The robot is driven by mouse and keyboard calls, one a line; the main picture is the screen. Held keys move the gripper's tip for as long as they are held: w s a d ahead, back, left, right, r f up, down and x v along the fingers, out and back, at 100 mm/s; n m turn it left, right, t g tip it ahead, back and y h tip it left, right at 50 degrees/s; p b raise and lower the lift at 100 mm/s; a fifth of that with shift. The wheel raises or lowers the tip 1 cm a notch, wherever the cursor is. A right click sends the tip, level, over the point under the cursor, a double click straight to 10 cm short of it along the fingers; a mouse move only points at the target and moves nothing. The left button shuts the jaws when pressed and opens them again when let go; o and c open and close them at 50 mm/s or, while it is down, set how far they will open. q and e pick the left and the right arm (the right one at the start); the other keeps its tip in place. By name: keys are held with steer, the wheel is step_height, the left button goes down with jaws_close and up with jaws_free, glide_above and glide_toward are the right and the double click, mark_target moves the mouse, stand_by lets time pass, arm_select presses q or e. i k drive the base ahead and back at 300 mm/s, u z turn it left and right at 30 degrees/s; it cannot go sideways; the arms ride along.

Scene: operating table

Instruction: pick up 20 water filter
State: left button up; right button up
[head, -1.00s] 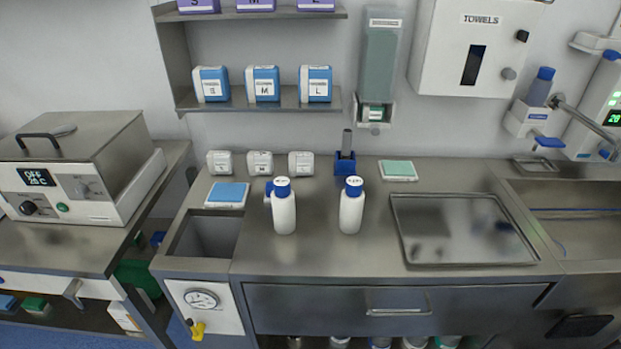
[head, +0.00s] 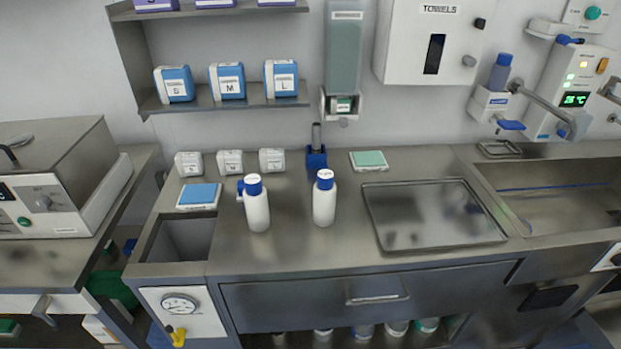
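No object in the head view carries a readable "water filter" label or a number 20. A blue cylinder with a darker blue cap (head: 500,72) sits in a white wall holder (head: 488,103) at the upper right, beside a metal spout (head: 541,104); I cannot tell whether it is the filter. A white wall unit (head: 566,92) with a green digital display is right of it. Neither of my grippers is in view.
Two white bottles with blue caps (head: 257,205) (head: 324,200) stand on the steel counter. A flat steel tray (head: 383,232) lies right of them, with a sink (head: 560,190) beyond. Shelves with labelled boxes (head: 227,82) are above. A heater unit (head: 62,190) stands left.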

mark_target(255, 195)
steer(key=z, duration=0.05)
steer(key=k, duration=0.25)
steer(key=u, duration=1.05)
steer(key=i, duration=0.5)
steer(key=u, duration=0.05)
